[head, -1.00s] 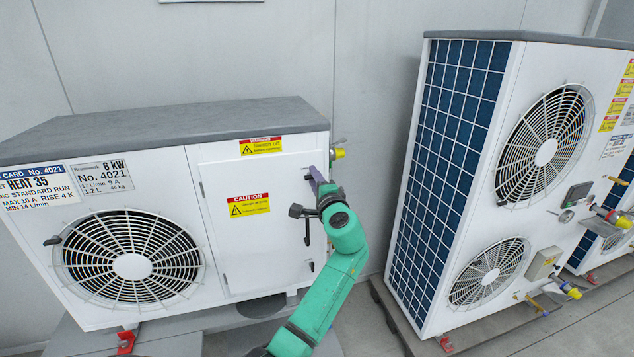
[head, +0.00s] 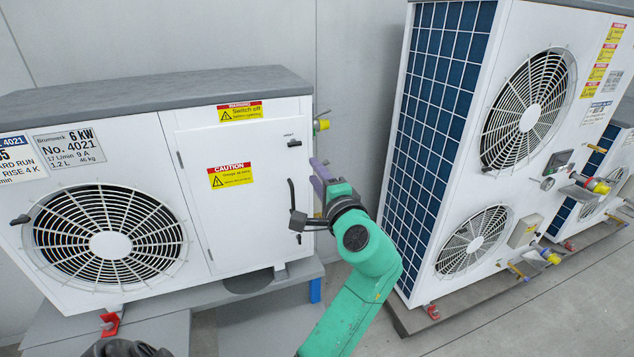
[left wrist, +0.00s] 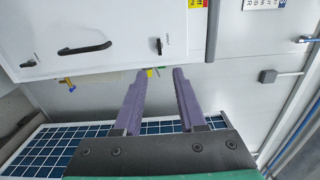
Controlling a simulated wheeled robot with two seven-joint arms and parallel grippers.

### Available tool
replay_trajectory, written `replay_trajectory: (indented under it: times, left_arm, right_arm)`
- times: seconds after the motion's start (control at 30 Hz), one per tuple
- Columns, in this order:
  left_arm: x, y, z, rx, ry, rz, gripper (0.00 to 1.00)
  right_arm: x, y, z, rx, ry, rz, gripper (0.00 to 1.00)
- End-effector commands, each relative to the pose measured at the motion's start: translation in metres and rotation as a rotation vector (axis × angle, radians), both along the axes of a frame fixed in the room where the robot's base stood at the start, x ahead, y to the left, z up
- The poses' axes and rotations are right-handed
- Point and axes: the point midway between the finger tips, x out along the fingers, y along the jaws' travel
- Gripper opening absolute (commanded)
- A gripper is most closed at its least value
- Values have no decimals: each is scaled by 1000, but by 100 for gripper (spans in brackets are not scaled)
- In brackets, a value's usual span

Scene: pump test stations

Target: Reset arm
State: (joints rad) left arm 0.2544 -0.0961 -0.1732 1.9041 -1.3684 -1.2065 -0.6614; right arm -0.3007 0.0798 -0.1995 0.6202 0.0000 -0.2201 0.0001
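My left gripper (head: 318,176) is in front of the right edge of the white pump unit (head: 190,265), beside its closed service door (head: 243,195). In the left wrist view its two purple fingers (left wrist: 162,78) stand apart with nothing between them. The door's black handle (head: 292,195) is just left of the gripper in the head view and shows whole in the left wrist view (left wrist: 85,48). A small black latch (head: 294,142) sits above the handle. I see no contact between the fingers and the unit. My right gripper is not in view.
A taller white unit (head: 520,130) with a blue grid side (head: 430,140) stands to the right, and that grid also shows in the left wrist view (left wrist: 40,150). A yellow-capped valve (head: 321,125) juts from the near unit's right side. A floor gap separates the units.

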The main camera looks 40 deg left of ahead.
Motion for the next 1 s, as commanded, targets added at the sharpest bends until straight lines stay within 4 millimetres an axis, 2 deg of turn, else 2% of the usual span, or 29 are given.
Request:
replay_trajectory:
  times: [0.53,0.63,0.67,0.77,0.8,0.87,0.9,0.93,0.97,1.0]
  left_arm:
    - [-1,-3,0,0,1,-1,40]
    - [11,-6,-20,-15,34,-38,40]
    - [18,-9,-33,-25,53,-64,40]
    - [47,-23,-102,-97,149,-177,40]
    - [56,-30,-138,-143,195,-227,40]
    - [63,-40,-196,-223,262,-293,40]
    - [63,-46,-234,-282,303,-329,40]
    - [60,-51,-262,-329,334,-352,40]
    - [56,-56,-290,-378,362,-370,40]
    - [47,-61,-328,-445,398,-388,40]
  right_arm:
    - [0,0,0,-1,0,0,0]
    - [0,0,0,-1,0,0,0]
    - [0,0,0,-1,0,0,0]
    - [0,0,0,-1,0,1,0]
    - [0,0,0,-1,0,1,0]
    - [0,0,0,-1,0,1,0]
    - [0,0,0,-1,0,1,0]
    - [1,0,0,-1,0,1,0]
    - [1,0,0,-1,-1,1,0]
    - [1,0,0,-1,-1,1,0]
